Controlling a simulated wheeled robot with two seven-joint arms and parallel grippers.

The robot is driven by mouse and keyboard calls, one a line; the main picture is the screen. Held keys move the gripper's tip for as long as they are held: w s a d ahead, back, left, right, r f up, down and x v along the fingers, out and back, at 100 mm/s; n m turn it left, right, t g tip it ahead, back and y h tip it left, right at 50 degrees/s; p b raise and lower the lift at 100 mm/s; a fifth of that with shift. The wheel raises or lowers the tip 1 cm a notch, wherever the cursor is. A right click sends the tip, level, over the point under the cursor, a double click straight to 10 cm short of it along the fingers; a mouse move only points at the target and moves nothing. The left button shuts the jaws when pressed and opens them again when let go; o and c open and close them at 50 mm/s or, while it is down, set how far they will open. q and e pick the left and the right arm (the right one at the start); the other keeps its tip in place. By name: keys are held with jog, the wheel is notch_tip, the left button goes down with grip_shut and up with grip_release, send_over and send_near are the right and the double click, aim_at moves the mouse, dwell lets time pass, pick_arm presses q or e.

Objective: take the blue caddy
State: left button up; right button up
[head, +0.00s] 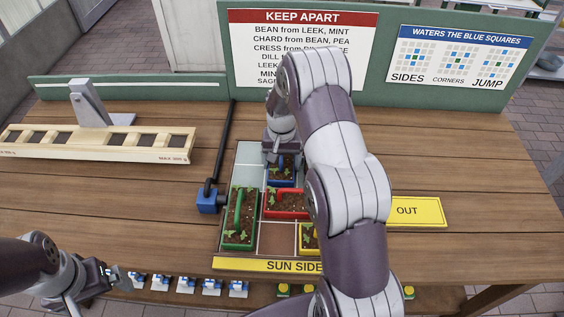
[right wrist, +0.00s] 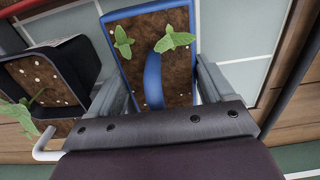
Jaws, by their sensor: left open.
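The blue caddy (head: 281,178) is a small soil-filled planter in the back of the tray, partly hidden by my right arm. In the right wrist view the blue caddy (right wrist: 131,48) shows soil, two green sprouts and an arched blue handle (right wrist: 153,82). My right gripper (right wrist: 166,80) is over it, its two fingers spread apart, one on each side of the handle. Both fingers stand clear of the handle; whether they touch the caddy's walls I cannot tell. My left gripper (head: 108,278) is open and empty at the lower left, away from the tray.
A green caddy (head: 239,222), a red caddy (head: 285,204) and a yellow caddy (head: 308,238) stand close by in the tray. A dark-walled planter (right wrist: 48,62) is beside the blue caddy. A yellow OUT mat (head: 418,211) lies right, a wooden rack (head: 95,145) left.

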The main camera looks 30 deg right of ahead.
jog(key=c, duration=0.5)
